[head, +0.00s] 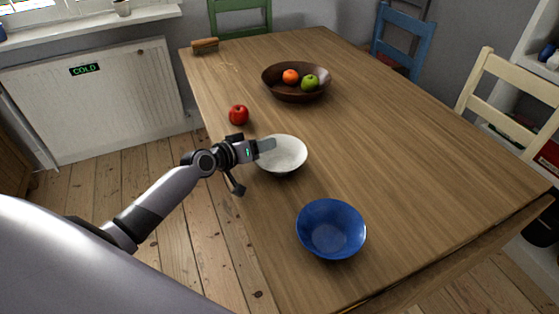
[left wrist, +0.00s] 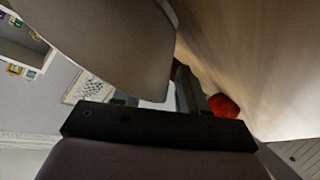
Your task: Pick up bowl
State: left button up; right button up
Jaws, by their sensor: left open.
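A white bowl (head: 287,157) stands upright near the left edge of the wooden table (head: 400,150). A blue bowl (head: 331,229) stands upright nearer the front edge. My left gripper (head: 268,146) is open at the left rim of the white bowl, with a grey finger overlapping the rim in the head view. I cannot tell whether it touches the bowl. My right gripper is not in view.
A red apple (head: 238,115) sits near the table's left edge; it also shows in the left wrist view (left wrist: 223,106). A brown bowl (head: 297,93) holds an orange and a green apple. A brush-like object (head: 205,46) lies at the far corner. The table's right side is clear.

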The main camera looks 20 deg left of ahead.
pick_arm(q)
grip_shut()
jog(key=shift+r, duration=0.15)
